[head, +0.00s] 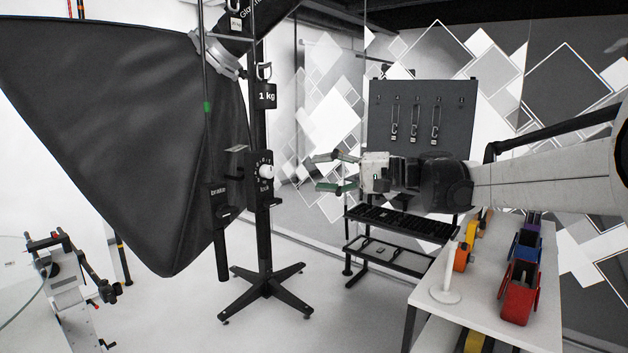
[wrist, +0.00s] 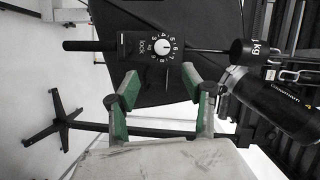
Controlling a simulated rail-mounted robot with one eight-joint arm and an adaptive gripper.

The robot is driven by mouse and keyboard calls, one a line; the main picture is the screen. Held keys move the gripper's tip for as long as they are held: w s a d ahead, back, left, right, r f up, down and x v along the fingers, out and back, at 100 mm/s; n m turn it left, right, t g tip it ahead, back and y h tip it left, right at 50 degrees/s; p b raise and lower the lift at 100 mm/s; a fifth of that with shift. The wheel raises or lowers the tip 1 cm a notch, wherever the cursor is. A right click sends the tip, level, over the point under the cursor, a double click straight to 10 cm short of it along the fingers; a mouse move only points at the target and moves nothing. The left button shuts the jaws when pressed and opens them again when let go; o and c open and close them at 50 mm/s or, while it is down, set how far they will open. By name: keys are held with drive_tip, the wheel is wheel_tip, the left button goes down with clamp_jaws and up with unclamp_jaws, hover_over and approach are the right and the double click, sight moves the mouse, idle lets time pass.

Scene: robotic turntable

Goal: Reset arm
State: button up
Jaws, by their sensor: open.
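My gripper (head: 326,172) is at the end of my arm, which reaches in from the right in the head view. It points left, toward a black stand with a dial. Its green-padded fingers are spread with nothing between them. In the wrist view my gripper (wrist: 160,84) also shows open and empty. Beyond the fingertips is the black box with the white dial (wrist: 162,47), marked with numbers and "lock". That dial box (head: 265,172) sits on the stand's pole in the head view. The fingers appear apart from it.
The lamp stand's base (head: 265,291) spreads on the floor, and a large black softbox (head: 130,120) hangs at left. A black rack (head: 400,225) stands behind my gripper. A white table (head: 478,290) with coloured bins (head: 520,290) is below my arm. A clamp device (head: 70,280) is at lower left.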

drive_tip(key=s+d+f+h+b, duration=0.2)
drive_tip(key=s+f+h, duration=0.4)
drive_tip(key=s+f, duration=0.6)
drive_tip(key=s+d+f+h+b, duration=0.2)
drive_tip(key=s+f+h, duration=0.3)
drive_tip(key=s+f, duration=0.6)
drive_tip(key=s+d+f+n+h+b, duration=0.1)
drive_tip(key=s+d+f+h, duration=0.3)
drive_tip(key=s, duration=0.7)
wheel_tip(320, 180, down, 3)
drive_tip(key=d+n, duration=0.1)
drive_tip(key=d, duration=0.1)
drive_tip(key=shift+s+d+t+h+b, duration=0.15)
drive_tip(key=shift+d+t+h+b, duration=0.15)
drive_tip(key=shift+d+t+h, duration=0.1)
